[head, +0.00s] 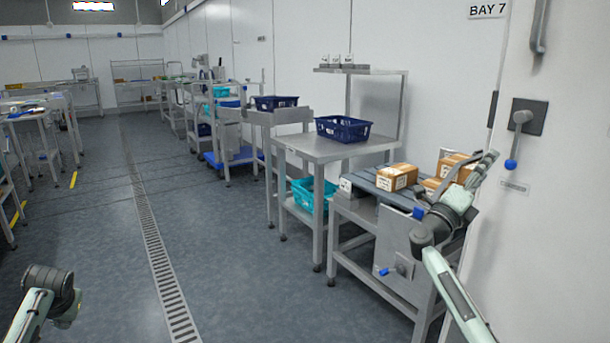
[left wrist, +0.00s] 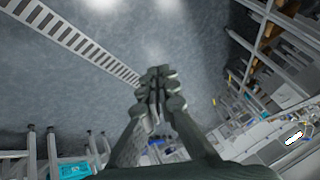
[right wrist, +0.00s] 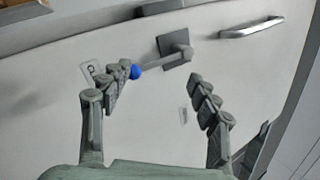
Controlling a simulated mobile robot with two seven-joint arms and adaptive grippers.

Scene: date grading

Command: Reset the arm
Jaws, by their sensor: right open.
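My right arm reaches in at the right of the head view. Its gripper (head: 488,164) overlaps the cardboard boxes there. In the right wrist view the right gripper (right wrist: 160,73) has its fingers spread with nothing between them. Beyond them is a white door with a lever handle (right wrist: 168,60) tipped by a blue ball. My left arm (head: 48,290) is low at the left of the head view, over the floor; its fingertips are hard to make out there. In the left wrist view the left gripper (left wrist: 158,82) has its fingers together, with no held object visible.
Cardboard boxes (head: 397,177) sit on a steel bench beside my right arm. A blue crate (head: 343,128) stands on the table behind it, and a teal crate (head: 312,194) on that table's lower shelf. The floor (head: 240,270) along the drain grate (head: 160,262) is clear.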

